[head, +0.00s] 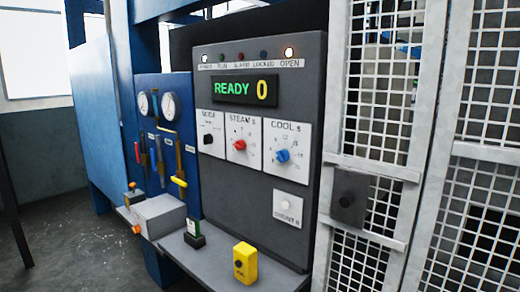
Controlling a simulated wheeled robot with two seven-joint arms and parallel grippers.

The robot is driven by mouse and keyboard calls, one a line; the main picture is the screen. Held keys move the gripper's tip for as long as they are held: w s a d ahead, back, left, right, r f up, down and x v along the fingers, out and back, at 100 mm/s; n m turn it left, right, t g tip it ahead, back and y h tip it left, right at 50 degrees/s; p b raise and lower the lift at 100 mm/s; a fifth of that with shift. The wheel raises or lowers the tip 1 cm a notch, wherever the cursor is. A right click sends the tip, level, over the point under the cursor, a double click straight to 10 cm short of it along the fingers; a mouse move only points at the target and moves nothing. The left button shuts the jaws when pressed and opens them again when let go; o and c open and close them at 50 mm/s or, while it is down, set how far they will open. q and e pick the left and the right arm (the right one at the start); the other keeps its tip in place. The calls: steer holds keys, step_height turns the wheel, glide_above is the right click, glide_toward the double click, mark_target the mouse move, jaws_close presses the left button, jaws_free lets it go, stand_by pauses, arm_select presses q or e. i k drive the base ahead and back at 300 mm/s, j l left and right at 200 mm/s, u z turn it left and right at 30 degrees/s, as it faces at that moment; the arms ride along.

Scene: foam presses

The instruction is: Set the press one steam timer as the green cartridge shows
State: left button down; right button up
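The press control panel (243,190) faces me in the head view. Its red STEAM s knob (240,145) sits on a white dial plate (250,128) between the MODE and COOL dials. The knob's exact setting is too small to read. The display (245,91) reads READY in green and 0 in yellow. A small dark block with a green and white upper part (194,234), perhaps the green cartridge, stands on the grey shelf below the panel. Any marking on it is too small to read. Neither of my grippers is in view.
A black MODE knob (208,140), blue COOL knob (283,156) and white button (287,202) are nearby. A yellow device (245,263) and grey box (158,215) stand on the shelf. A mesh gate (380,170) is at right. POWER and OPEN lamps are lit.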

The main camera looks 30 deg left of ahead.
mark_target(239, 145)
steer(key=u, duration=1.1)
